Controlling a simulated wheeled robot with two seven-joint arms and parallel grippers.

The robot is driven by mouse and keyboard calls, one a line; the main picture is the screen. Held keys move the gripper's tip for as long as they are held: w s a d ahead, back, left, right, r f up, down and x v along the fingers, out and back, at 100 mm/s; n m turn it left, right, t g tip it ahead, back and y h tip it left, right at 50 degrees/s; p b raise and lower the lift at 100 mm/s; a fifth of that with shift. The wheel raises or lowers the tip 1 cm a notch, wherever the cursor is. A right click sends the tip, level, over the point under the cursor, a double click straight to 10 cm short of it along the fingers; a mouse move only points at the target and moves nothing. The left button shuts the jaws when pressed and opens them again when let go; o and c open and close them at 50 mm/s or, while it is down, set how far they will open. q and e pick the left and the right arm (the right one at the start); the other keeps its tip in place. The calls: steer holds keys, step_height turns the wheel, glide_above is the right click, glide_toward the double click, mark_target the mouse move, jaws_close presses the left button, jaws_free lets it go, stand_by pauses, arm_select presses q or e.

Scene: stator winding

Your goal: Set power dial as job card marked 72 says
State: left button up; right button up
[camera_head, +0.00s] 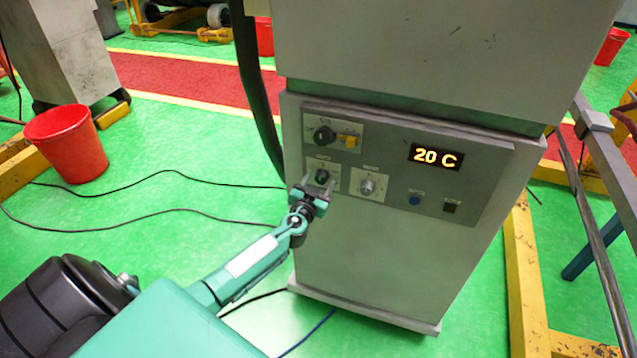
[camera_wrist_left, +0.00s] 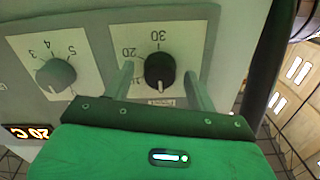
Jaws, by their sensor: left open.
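The grey cabinet's control panel (camera_head: 485,165) faces me. Its lower row has a small black dial (camera_head: 322,176) and a grey dial (camera_head: 367,187). In the left wrist view the black dial (camera_wrist_left: 160,72) has a scale showing 20 and 30, and the grey dial (camera_wrist_left: 55,75) has a scale showing 3, 4 and 5. I cannot read which is labelled power. My left gripper (camera_head: 314,187) is open, its fingers on either side of the black dial; I cannot tell whether they touch it. No job card shows. My right gripper is not in view.
The lit display (camera_head: 437,157) reads 20 C. Above the black dial are a larger black knob (camera_head: 324,135) and a yellow switch (camera_head: 350,142). A blue button (camera_head: 415,199) sits to the right.

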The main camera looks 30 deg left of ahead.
arm_select(q)
steer(key=c, duration=0.9)
steer(key=shift+c, duration=0.4)
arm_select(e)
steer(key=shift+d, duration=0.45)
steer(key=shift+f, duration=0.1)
